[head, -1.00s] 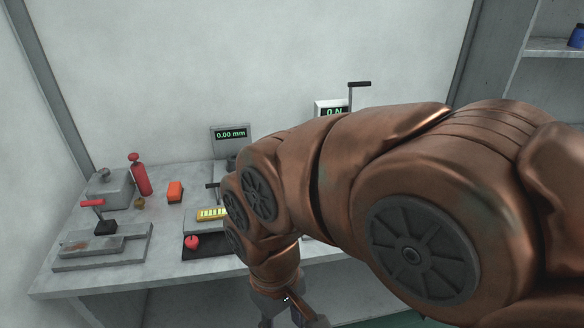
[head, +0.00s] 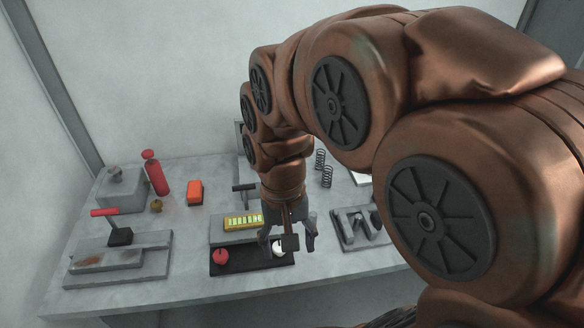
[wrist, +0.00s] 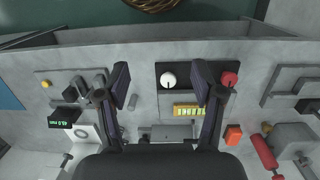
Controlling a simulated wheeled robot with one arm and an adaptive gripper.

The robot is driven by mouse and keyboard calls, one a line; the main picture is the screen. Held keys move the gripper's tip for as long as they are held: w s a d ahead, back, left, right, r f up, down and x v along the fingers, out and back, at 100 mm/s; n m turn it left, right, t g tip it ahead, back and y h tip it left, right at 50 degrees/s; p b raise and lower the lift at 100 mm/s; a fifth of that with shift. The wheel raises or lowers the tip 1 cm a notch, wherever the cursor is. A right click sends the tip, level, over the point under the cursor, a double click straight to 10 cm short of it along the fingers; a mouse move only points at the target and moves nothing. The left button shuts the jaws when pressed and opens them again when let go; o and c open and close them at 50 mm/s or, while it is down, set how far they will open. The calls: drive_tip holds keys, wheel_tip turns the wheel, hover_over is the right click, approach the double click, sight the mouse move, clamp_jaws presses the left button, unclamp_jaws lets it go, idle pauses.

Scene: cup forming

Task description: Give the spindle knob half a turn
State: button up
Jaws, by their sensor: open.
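A black plate (head: 245,262) at the table's front edge carries a round red knob (head: 220,257) at its left and a round white knob (head: 279,248) at its right. None is labelled, so I cannot tell which one is the spindle knob. My gripper (head: 288,241) points down above the plate's right end, open and empty, partly covering the white knob. In the wrist view the white knob (wrist: 168,80) lies between my spread fingers (wrist: 162,86). The red knob (wrist: 229,79) lies outside the right finger. I see no contact with either.
Behind the plate is a block with a yellow strip (head: 243,221). A grey fixture (head: 352,228) stands to the right. At left are a red-handled slide fixture (head: 90,264), an orange block (head: 195,192) and a red cylinder (head: 156,174). Two springs (head: 326,177) stand behind.

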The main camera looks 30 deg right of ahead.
drive_tip(key=w+d+f+m, duration=0.2)
drive_tip(key=w+d+m, duration=0.4)
drive_tip(key=w, duration=0.3)
drive_tip(key=w+d+f+m+t+b, duration=0.1)
drive_tip(key=w+d+f+m, duration=0.1)
drive_tip(key=w+d+m, duration=0.4)
drive_tip(key=w+d+f+m+b, duration=0.1)
drive_tip(key=w+d+f+m, duration=0.2)
drive_tip(key=w, duration=1.1)
drive_tip(key=shift+w+d+m, duration=0.1)
drive_tip(key=shift+d+m, duration=0.8)
drive_tip(key=shift+d, duration=0.8)
drive_tip(key=shift+w+d+m, duration=0.1)
drive_tip(key=shift+d+m, duration=0.8)
drive_tip(key=shift+d, duration=0.75)
drive_tip(key=shift+w+d+f, duration=0.1)
drive_tip(key=shift+d+f, duration=0.05)
drive_tip(key=shift+f, duration=0.05)
drive_tip(key=shift+f+p, duration=0.8)
drive_tip(key=shift+f, duration=2.95)
drive_tip(key=c, duration=1.1)
drive_tip(key=shift+c, duration=0.2)
